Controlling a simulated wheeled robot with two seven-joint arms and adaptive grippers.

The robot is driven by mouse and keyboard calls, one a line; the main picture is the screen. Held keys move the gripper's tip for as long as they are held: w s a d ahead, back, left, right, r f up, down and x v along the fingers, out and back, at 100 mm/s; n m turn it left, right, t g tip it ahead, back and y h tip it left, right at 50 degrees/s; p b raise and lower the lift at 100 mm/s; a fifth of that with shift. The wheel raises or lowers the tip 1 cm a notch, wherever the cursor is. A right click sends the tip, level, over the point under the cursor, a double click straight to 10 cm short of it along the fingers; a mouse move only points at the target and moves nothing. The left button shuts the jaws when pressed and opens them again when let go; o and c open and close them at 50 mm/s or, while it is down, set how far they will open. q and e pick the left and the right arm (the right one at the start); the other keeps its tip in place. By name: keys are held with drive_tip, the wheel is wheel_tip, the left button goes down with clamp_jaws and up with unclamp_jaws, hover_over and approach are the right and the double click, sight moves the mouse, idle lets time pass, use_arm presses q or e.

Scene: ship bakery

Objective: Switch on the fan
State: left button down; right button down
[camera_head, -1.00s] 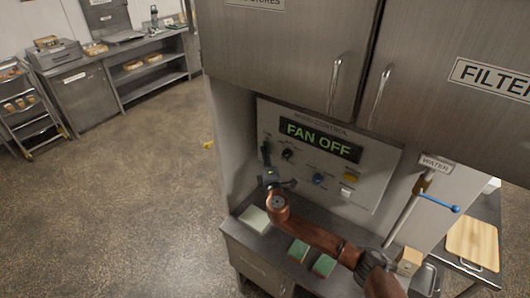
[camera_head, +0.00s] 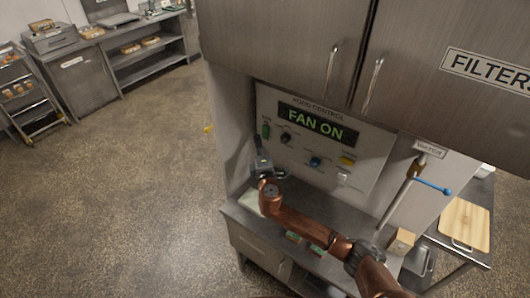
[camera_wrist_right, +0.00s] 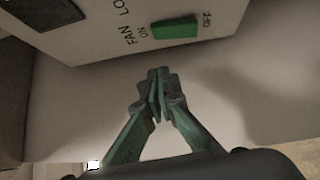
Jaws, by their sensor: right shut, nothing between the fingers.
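The hood control panel (camera_head: 350,150) is on the wall under the cabinets. Its display (camera_head: 315,124) reads FAN ON in green letters. The green fan switch (camera_head: 266,131) is at the panel's left end; in the right wrist view the switch (camera_wrist_right: 175,28) sits between the marks ON and OFF. My right gripper (camera_head: 262,160) is below the switch in the head view. In the right wrist view my right gripper (camera_wrist_right: 158,78) is shut and empty, its fingertips apart from the switch. My left gripper is not in view.
The panel also carries a dark knob (camera_head: 286,138), a blue knob (camera_head: 315,161) and a yellow button (camera_head: 347,160). A water pipe with a blue lever (camera_head: 433,187) stands at the right. A wooden block (camera_head: 402,240) and sponges (camera_head: 317,250) lie on the counter. The floor at left is open.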

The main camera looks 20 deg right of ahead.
drive_tip(key=s+b, duration=0.1)
drive_tip(key=s, duration=0.7)
drive_tip(key=shift+s+a+r, duration=0.25)
drive_tip(key=shift+s, duration=0.05)
